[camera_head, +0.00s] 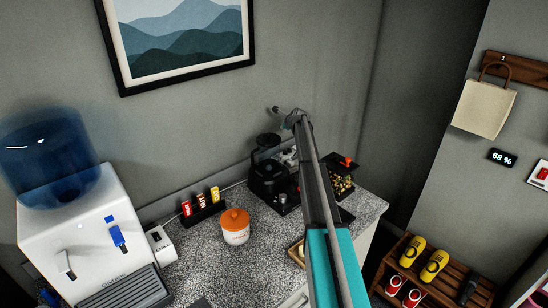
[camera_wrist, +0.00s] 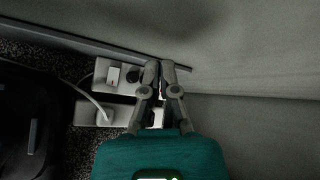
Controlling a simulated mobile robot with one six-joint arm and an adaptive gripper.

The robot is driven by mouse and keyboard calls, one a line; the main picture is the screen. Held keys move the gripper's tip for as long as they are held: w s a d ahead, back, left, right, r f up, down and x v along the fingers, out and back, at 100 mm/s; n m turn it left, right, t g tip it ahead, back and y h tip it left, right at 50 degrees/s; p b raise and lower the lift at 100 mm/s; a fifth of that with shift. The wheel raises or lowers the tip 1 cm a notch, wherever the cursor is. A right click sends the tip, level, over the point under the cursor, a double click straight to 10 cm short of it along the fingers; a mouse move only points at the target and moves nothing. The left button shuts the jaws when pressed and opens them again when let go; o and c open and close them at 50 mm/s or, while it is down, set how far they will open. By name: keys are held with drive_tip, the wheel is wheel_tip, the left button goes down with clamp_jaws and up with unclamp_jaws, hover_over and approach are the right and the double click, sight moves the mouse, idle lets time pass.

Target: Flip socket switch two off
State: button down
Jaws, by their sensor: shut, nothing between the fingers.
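A white socket strip (camera_wrist: 122,88) is fixed low on the wall in the wrist view. I cannot tell whether the fingertips touch the strip. In the head view, the strip and my fingertips cannot be made out.
A white plug (camera_wrist: 104,115) with a cable lies left below the strip. In the head view, a black coffee machine (camera_head: 268,168), an orange-lidded jar (camera_head: 235,226) and a packet rack (camera_head: 204,211) stand on the speckled counter (camera_head: 205,265). A water dispenser (camera_head: 75,215) stands left.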

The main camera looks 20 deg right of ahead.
drive_tip(key=shift+w+a+f+b, duration=0.1)
drive_tip(key=shift+w+f+b, duration=0.05)
drive_tip(key=shift+f+b, duration=1.2)
drive_tip(key=shift+w+a+f+b, duration=0.1)
drive_tip(key=shift+w+f+b, duration=0.05)
drive_tip(key=shift+f+b, duration=1.1)
drive_tip(key=shift+a+f, duration=0.1)
drive_tip(key=shift+f, duration=0.1)
drive_tip(key=f+b, duration=0.5)
drive_tip(key=w+f+b, duration=0.1)
drive_tip(key=f+b, duration=0.2)
drive_tip(key=shift+a+f, duration=0.2)
drive_tip(key=shift+f, duration=0.05)
drive_tip(key=shift+f+b, duration=0.7)
drive_tip(key=shift+b, duration=0.2)
idle(0.7)
drive_tip(key=shift+r, duration=0.15)
idle(0.3)
drive_tip(key=shift+s+r+p, duration=0.1)
drive_tip(key=shift+r+p, duration=0.55)
drive_tip(key=shift+p, duration=0.15)
